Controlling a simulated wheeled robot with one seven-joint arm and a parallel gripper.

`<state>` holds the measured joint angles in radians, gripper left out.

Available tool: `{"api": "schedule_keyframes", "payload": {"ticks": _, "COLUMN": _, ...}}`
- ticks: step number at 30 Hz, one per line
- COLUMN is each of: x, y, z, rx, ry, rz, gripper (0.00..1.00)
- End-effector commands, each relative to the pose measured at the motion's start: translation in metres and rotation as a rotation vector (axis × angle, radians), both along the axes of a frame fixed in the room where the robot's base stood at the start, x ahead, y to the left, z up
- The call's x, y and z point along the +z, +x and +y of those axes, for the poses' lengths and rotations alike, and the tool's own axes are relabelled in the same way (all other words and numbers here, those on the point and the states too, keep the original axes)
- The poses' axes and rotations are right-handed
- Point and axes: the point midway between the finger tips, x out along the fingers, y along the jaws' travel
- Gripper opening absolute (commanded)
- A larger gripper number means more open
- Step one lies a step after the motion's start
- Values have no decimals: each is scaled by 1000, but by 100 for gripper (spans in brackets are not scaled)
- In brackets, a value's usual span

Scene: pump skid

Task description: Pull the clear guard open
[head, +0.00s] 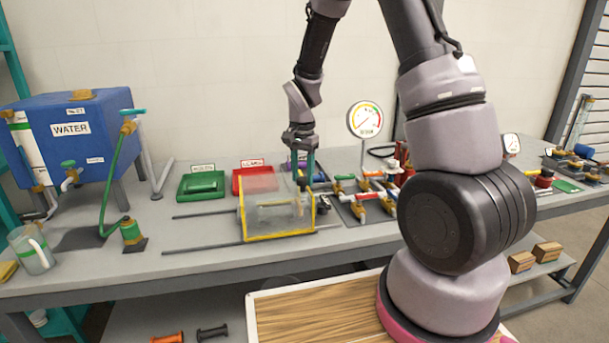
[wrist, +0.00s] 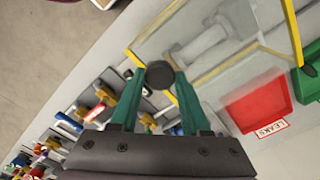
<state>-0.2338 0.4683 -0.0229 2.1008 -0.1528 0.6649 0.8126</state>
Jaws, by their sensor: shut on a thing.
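The clear guard (head: 277,217) is a see-through box with yellow edges on the bench. It stands across two dark rails (head: 190,248) that reach out to its left. In the wrist view the guard's clear panel and yellow edge (wrist: 165,17) fill the upper middle. My gripper (head: 302,183) is at the guard's right end. In the wrist view its green fingers are shut on a dark round knob (wrist: 160,74) beside the yellow edge. A pale cylindrical shape shows blurred through the panel. The head view barely shows the fingertips.
A red tray (head: 243,183) and a green tray (head: 200,186) stand behind the guard. Pipes and valves (head: 375,190) crowd the bench to its right, with a round gauge (head: 365,120) behind. A blue water tank (head: 75,140) stands at left. The bench around the left rail ends is clear.

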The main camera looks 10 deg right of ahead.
Motion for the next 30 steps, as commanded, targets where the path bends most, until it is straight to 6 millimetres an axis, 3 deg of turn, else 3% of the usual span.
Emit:
{"api": "schedule_keyframes", "payload": {"ticks": 5, "x": 1, "y": 0, "z": 33, "rx": 6, "ry": 2, "rz": -2, "gripper": 0}}
{"api": "schedule_keyframes", "payload": {"ticks": 18, "x": 0, "y": 0, "z": 156, "rx": 7, "ry": 2, "rz": -2, "gripper": 0}}
{"api": "schedule_keyframes", "payload": {"ticks": 24, "x": 1, "y": 0, "z": 193, "rx": 2, "ry": 1, "rz": -1, "gripper": 0}}
{"api": "schedule_keyframes", "payload": {"ticks": 30, "x": 1, "y": 0, "z": 212, "rx": 1, "ry": 1, "rz": -1, "gripper": 0}}
